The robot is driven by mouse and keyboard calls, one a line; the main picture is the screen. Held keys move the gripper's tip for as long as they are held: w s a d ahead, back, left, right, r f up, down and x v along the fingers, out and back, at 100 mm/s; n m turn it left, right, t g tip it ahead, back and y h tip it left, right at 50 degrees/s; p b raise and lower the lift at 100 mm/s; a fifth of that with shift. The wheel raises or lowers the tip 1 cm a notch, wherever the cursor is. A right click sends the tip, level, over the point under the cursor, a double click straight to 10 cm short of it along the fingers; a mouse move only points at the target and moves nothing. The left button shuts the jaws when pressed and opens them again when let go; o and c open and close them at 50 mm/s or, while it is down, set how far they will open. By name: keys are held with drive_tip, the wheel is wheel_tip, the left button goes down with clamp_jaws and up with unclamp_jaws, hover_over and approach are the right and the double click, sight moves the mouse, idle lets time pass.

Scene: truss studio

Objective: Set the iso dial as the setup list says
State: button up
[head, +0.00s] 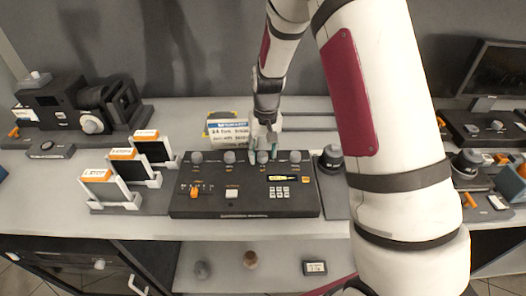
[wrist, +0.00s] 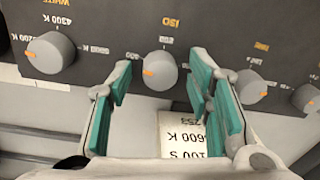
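The control panel (head: 245,204) sits on the table with a row of several grey dials. The iso dial (wrist: 160,70) is under the orange ISO label in the wrist view, where the lettering is upside down. Its orange mark is on the dial's left side there; the numbers beside it are unclear. My gripper (wrist: 160,82) is open, one green-padded finger on each side of this dial, with gaps visible. In the head view my gripper (head: 263,156) partly covers the dial.
The white dial (wrist: 50,52) is close beside my left finger in the wrist view, and another dial (wrist: 250,88) is close to the right one. Labelled white holders (head: 110,191) stand left of the panel, and a dark round knob unit (head: 331,158) stands right.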

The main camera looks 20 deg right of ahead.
sight(265, 154)
wheel_tip(265, 154, up, 12)
drive_tip(key=shift+d, duration=0.35)
idle(0.4)
idle(0.3)
drive_tip(key=s+r+t, duration=0.2)
drive_tip(key=s+r, duration=1)
drive_tip(key=r, duration=0.1)
drive_tip(key=s+r+n+t, duration=0.1)
drive_tip(key=s+r+t, duration=0.2)
drive_tip(key=s, duration=1.2)
drive_tip(key=shift+s+a+r+h, duration=0.15)
drive_tip(key=shift+s+a+h, duration=0.15)
drive_tip(key=shift+s+a, duration=0.05)
